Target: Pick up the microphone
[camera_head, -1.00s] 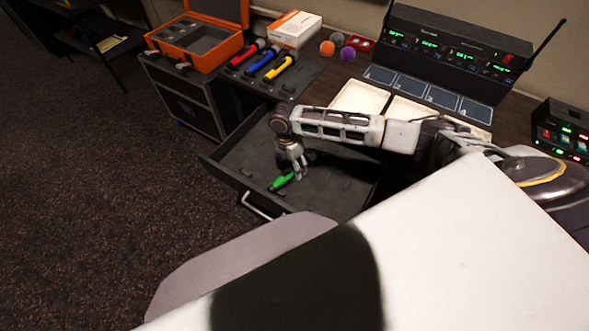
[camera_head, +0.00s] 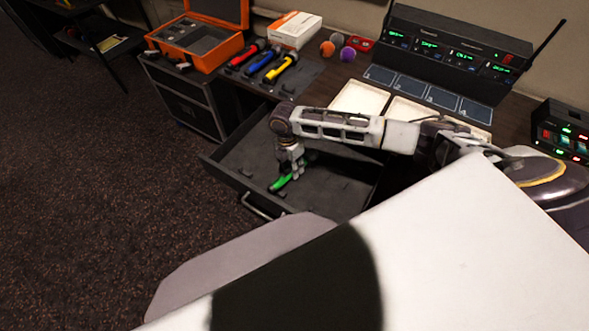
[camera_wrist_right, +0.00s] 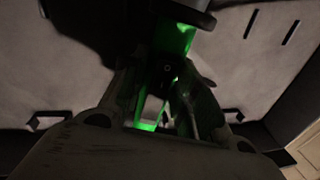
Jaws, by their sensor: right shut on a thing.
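A green microphone (camera_head: 279,184) is in the open drawer (camera_head: 230,170) of the desk. My right gripper (camera_head: 293,172) reaches down into the drawer and is shut on the microphone. In the right wrist view, green parts of the microphone (camera_wrist_right: 174,38) show beyond and between the fingers of my right gripper (camera_wrist_right: 165,110). Its middle is hidden by the fingers. I cannot tell whether it is clear of the drawer floor. My left gripper is not in view.
Red (camera_head: 247,53), blue (camera_head: 264,66) and yellow (camera_head: 280,68) microphones lie on a dark mat on the desk. An orange case (camera_head: 208,62) stands open at the left. A black receiver (camera_head: 455,55) stands at the back. The drawer walls surround my right gripper.

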